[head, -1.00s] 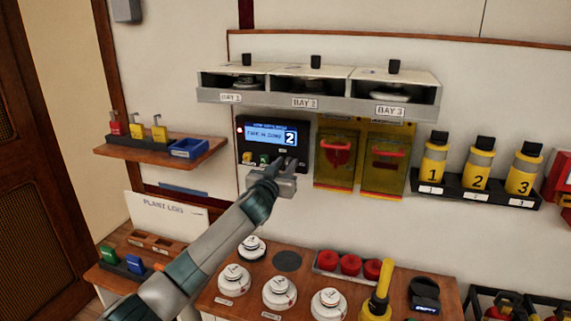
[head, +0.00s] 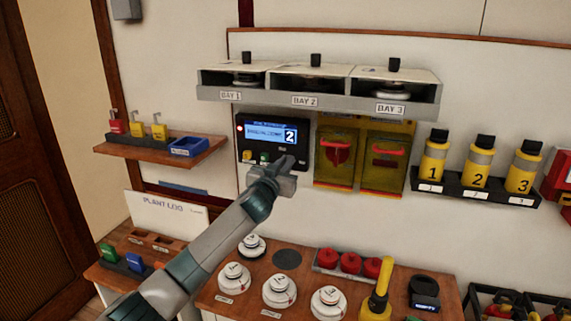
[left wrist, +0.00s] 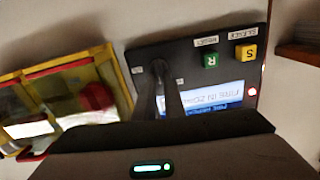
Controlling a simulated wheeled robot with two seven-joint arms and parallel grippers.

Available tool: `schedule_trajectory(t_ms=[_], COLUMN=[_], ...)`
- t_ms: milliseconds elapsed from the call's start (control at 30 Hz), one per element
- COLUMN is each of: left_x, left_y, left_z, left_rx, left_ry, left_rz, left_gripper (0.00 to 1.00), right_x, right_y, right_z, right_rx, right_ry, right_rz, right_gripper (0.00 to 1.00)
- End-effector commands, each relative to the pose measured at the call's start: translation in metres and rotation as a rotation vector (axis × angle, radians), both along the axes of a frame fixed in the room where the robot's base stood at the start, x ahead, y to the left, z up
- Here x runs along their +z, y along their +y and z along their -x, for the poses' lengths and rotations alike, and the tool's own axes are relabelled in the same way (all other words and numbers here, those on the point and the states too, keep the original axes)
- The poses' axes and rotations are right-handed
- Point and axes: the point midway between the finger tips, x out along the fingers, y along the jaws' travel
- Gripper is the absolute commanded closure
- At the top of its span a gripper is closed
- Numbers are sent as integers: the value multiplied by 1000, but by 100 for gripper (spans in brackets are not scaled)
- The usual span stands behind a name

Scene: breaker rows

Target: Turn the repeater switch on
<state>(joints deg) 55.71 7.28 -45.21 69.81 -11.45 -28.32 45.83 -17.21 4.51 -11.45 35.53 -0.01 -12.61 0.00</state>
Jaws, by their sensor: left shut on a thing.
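A black wall panel (head: 247,134) has a lit blue screen showing the digit 2. In the left wrist view the panel (left wrist: 205,58) appears upside down, with a yellow S button (left wrist: 246,53), a green R button (left wrist: 210,60) and a red light (left wrist: 252,91). My left gripper (head: 288,160) is at the panel's lower right corner in the head view. In the left wrist view its fingers (left wrist: 160,70) are shut on a small dark switch (left wrist: 157,53), mostly hidden between them. The switch's exact angle and its labels are not readable. My right gripper is out of view.
Yellow covers with red handles (head: 336,153) hang just right of the panel. A bay shelf (head: 303,101) juts out above it. Below is a wooden counter (head: 214,303) with white round detectors. A small shelf (head: 203,153) is at the left.

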Motion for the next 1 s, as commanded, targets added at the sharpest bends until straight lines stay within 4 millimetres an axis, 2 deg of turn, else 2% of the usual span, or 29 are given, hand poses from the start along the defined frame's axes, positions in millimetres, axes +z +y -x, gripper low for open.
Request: schedule_trajectory(t_ms=[367, 1000], left_x=[-1, -5], left_y=[-3, -8], left_z=[1, 3], left_rx=[0, 0], left_ry=[-79, -267], left_rz=[-246, -825], left_gripper=[100, 100], right_x=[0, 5], right_y=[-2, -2], right_z=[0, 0], right_rx=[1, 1], right_ry=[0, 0], right_rz=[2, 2], right_gripper=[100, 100])
